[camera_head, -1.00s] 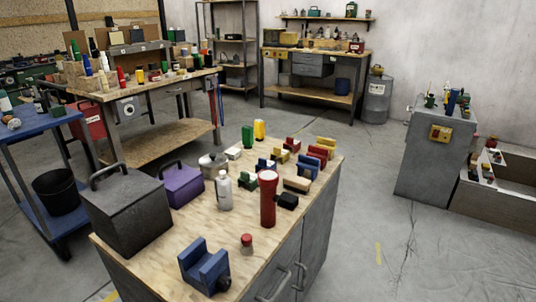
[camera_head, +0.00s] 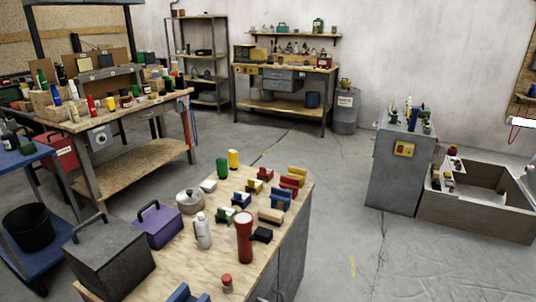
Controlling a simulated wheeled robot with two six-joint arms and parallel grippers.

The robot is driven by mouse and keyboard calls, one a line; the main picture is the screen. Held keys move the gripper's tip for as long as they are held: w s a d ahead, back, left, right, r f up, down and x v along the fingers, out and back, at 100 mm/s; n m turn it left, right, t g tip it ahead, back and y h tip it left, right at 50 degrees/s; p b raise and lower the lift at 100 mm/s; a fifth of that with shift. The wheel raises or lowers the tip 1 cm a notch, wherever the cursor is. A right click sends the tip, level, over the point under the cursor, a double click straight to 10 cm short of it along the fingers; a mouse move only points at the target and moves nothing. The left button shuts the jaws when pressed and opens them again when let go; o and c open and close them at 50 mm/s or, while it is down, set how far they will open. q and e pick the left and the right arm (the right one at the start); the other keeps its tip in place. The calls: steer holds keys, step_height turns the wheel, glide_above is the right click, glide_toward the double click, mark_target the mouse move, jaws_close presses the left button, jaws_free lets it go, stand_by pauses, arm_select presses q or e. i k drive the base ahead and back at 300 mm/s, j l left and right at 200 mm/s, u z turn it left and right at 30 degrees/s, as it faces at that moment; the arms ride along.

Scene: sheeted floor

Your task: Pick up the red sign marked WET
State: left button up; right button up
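I cannot make out a red sign marked WET in this view. A red object with a pale label (camera_head: 60,150) is below the back left workbench, partly hidden behind the table edge and leg; its label is too small to read. A small red item (camera_head: 326,62) on the far bench also has a pale mark that I cannot read. Neither of my grippers is in view.
A wood-topped cabinet (camera_head: 190,262) with bottles, boxes and blocks stands in front. A blue cart (camera_head: 22,160) is at left. A grey cabinet (camera_head: 393,175) and a low open bin (camera_head: 470,215) stand at right. The floor (camera_head: 335,225) between is clear.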

mark_target(268, 172)
steer(key=z, duration=0.65)
steer(key=i+l+z, duration=0.25)
steer(key=z, duration=0.2)
steer(key=i+z, duration=0.4)
steer(key=i+u, duration=0.35)
steer(key=i, duration=0.55)
steer(key=i+l+u, duration=0.15)
steer(key=i+u, duration=0.2)
steer(key=i, duration=0.55)
steer(key=i+u, duration=0.1)
steer(key=i, duration=0.75)
steer(key=i+l+u, duration=0.1)
steer(key=i, duration=0.7)
steer(key=i+j+u, duration=0.1)
steer(key=i+u, duration=0.55)
steer(key=u, duration=0.2)
steer(key=i+u, duration=0.4)
steer(key=i+l+u, duration=0.2)
steer(key=u, duration=0.25)
steer(key=i+j+u, duration=0.25)
steer(key=i, duration=0.55)
steer(key=i+u, duration=0.25)
steer(key=i, duration=0.5)
steer(key=i+l+u, duration=0.15)
steer(key=i+u, duration=0.2)
steer(key=i, duration=0.15)
steer(key=i+l+u, duration=0.35)
steer(key=i, duration=0.15)
